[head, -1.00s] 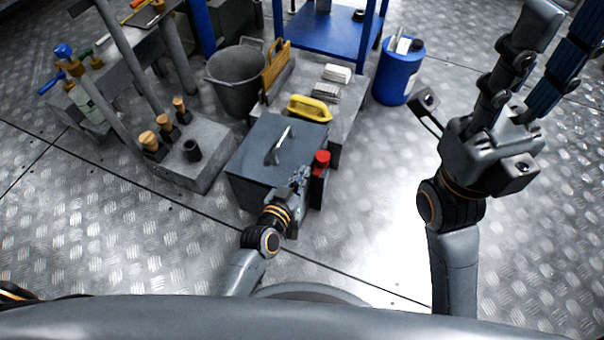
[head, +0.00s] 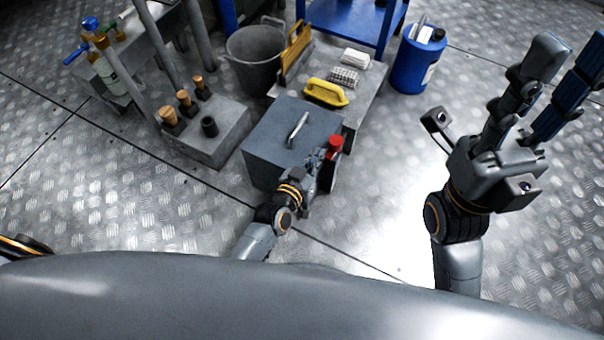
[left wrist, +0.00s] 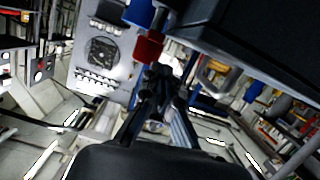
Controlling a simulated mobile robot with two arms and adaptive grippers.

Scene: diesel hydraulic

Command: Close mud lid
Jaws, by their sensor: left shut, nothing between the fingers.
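The grey box has a flat dark grey lid (head: 272,122) with a light bar handle (head: 298,129) on its top. The lid looks level on the box (head: 265,170) in the head view; any small gap under it cannot be told. My left gripper (head: 320,158) is shut and empty at the box's near right side, beside the red-capped item (head: 335,145). Whether it touches the box is unclear. In the left wrist view the shut fingers (left wrist: 158,72) point up toward a red part (left wrist: 149,46), under a dark overhanging surface (left wrist: 260,45). My right gripper (head: 573,58) is open and empty, away from the box.
Behind the box are a grey bucket (head: 255,67), a yellow-handled float (head: 326,92), a brush (head: 343,77) and a blue drum (head: 417,62). A grey block with wooden-handled tools (head: 215,133) stands left. The metal floor right of the box is clear.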

